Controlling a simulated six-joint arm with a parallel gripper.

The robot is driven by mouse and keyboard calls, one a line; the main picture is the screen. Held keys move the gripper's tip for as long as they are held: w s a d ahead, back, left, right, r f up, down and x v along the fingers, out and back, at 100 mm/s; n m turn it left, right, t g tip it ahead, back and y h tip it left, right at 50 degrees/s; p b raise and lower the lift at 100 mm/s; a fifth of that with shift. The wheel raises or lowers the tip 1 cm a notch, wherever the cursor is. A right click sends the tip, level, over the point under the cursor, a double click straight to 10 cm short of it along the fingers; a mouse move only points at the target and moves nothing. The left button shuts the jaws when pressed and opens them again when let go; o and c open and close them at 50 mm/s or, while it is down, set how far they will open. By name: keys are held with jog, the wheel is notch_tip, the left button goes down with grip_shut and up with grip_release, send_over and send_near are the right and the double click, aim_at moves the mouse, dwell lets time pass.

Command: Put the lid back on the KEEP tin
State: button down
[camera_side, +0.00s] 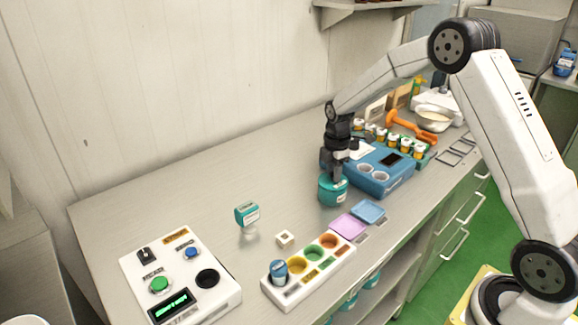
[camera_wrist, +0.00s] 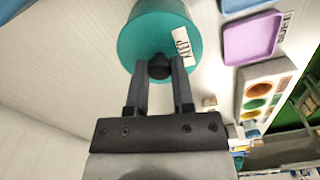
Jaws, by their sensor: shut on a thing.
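The teal KEEP tin (camera_side: 332,192) stands on the bench beside a blue device, directly under my gripper (camera_side: 336,172). In the wrist view my gripper (camera_wrist: 160,70) is shut on a round dark knob (camera_wrist: 159,66), with a finger on each side of it. The knob is at the edge of the teal shape, which bears a white KEEP label (camera_wrist: 181,46). The lid's rim is not clearly distinct from the tin, so I cannot tell whether the lid is seated or held just above it.
The blue device (camera_side: 378,166) stands close on the right. A purple tray (camera_side: 348,226) and blue tray (camera_side: 368,211) lie in front. A white rack with coloured wells (camera_side: 310,268), a teal-topped stamp (camera_side: 247,214) and a control panel (camera_side: 180,273) are nearer. The back-left bench is clear.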

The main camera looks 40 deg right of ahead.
dwell(0.3)
grip_release()
dwell(0.3)
jog(key=shift+r, duration=0.15)
jog(key=shift+r, duration=3.35)
jog(key=shift+s+a, duration=0.1)
